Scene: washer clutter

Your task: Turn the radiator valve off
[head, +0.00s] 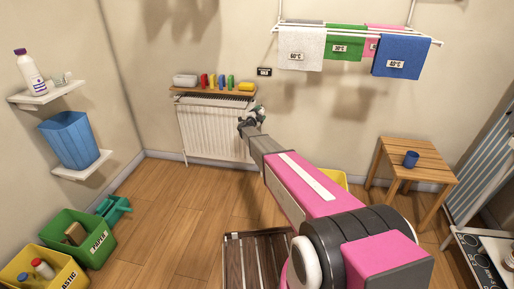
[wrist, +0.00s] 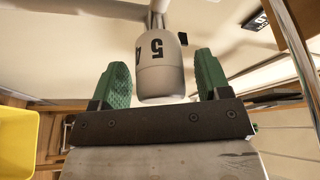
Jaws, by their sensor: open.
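The radiator (head: 212,130) is a white ribbed panel low on the back wall. The radiator valve (wrist: 158,70) shows in the wrist view as a light grey knob with dark numerals, a 5 clearest. My gripper (wrist: 166,75) is open, with one green fingertip on each side of the knob. Gaps show between the knob and both fingers, so the fingers do not appear to touch it. In the head view my gripper (head: 250,118) is at the radiator's right end. There the valve is hard to make out behind it.
A wooden shelf (head: 212,91) with small coloured items sits just above the radiator. A drying rack (head: 355,33) with cloths hangs at upper right. A wooden stool (head: 412,160) with a blue mug (head: 411,159) stands at right. Open floor (head: 180,195) lies left of my arm.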

